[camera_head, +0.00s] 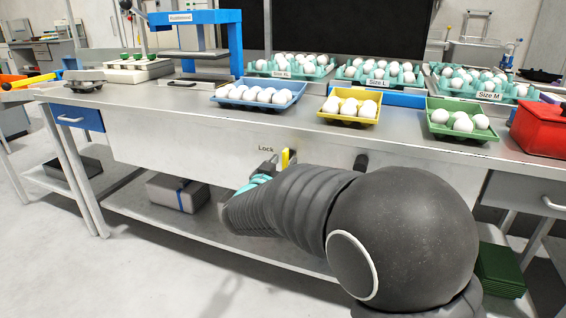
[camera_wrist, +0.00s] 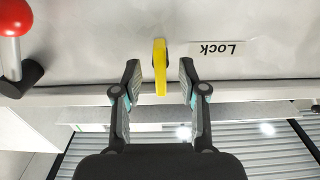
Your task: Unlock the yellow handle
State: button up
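The yellow handle (camera_head: 285,158) is on the front panel of the workbench, beside the "Lock" label (camera_head: 266,149). In the wrist view the yellow handle (camera_wrist: 160,60) stands between the two fingers of my gripper (camera_wrist: 160,77), with a gap on each side. The fingers are open and do not appear to touch it. The "Lock" label (camera_wrist: 217,48) shows upside down just right of the handle there. In the head view my gripper (camera_head: 266,170) is at the panel by the handle, and my arm hides part of it.
A red-knobbed lever (camera_wrist: 15,18) with a black base is left in the wrist view. On the bench are blue (camera_head: 221,101), yellow (camera_head: 347,120) and green (camera_head: 436,131) egg trays, larger teal trays behind, and a red box (camera_head: 540,130). A lower shelf (camera_head: 150,212) lies below the panel.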

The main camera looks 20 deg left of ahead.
jog(key=s+r, duration=0.5)
jog(key=s, duration=0.5)
jog(key=s+a+r, duration=0.1)
jog(key=s+r, duration=0.4)
jog(key=s, duration=0.6)
jog(key=shift+a, duration=0.3)
dwell(0.4)
